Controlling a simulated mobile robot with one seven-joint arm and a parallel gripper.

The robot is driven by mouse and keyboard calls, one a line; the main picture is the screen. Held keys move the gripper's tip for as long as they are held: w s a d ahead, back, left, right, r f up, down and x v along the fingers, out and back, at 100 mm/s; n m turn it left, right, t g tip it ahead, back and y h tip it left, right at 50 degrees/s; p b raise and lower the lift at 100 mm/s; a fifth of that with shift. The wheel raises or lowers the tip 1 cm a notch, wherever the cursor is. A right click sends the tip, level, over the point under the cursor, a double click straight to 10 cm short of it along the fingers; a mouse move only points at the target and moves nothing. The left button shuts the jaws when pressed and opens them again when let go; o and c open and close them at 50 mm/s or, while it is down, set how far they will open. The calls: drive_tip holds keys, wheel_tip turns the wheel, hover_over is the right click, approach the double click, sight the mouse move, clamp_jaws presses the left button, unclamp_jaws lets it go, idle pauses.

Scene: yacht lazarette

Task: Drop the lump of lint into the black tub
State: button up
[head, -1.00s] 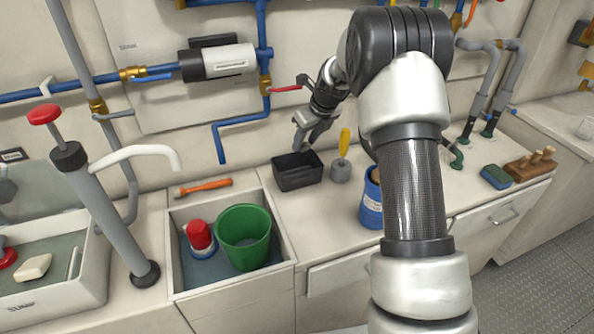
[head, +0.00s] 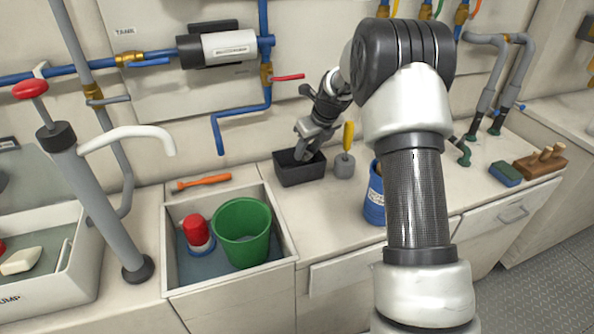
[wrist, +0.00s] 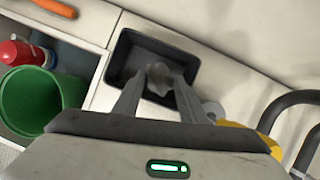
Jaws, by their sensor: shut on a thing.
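The black tub (head: 299,174) stands on the counter, right of the sunken bin, and it also shows in the wrist view (wrist: 122,61). My gripper (wrist: 158,80) is shut on a small grey lump of lint (wrist: 159,88). In the wrist view the fingertips and the lump lie over the tub's inside. In the head view my gripper (head: 305,153) is at the tub's opening, and the lump is hidden there. How far the lump is above the tub's floor I cannot tell.
A yellow-handled tool in a grey holder (head: 344,165) stands close right of the tub. A blue can (head: 374,200) is further right, partly behind my arm. Left are a green bucket (head: 242,232) and a red-topped container (head: 196,230) in the bin, with an orange-handled tool (head: 203,182) behind.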

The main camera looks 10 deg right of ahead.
drive_tip(key=o, duration=1.1)
drive_tip(key=shift+o, duration=0.2)
drive_tip(key=p+v, duration=0.3)
drive_tip(key=v, duration=1.4)
drive_tip(key=shift+r, duration=0.2)
